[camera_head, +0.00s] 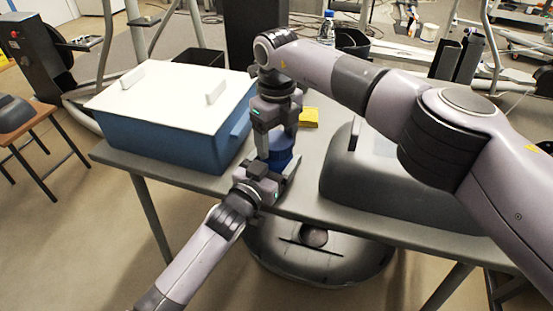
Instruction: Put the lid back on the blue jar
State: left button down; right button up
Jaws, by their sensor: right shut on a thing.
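The blue jar (280,159) stands near the front edge of the grey table, mostly hidden between my two grippers. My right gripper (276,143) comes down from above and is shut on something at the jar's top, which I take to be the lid. The lid itself is too hidden to tell its shape, or whether it sits flat on the jar. My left gripper (274,168) reaches up from the front, low against the jar. Its fingers are beside the jar, but I cannot tell whether they are shut on it.
A large blue box (172,136) with a white lid (165,93) and two white handles stands to the left on the table (185,172). A yellow block (309,117) lies behind the jar. A dark grey rounded case (365,185) is at right. A bottle (327,28) stands at the back.

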jog(key=m, duration=1.5)
jog(key=shift+m, duration=0.3)
jog(key=o, duration=1.2)
jog(key=shift+o, duration=0.2)
notch_tip(320, 180, up, 12)
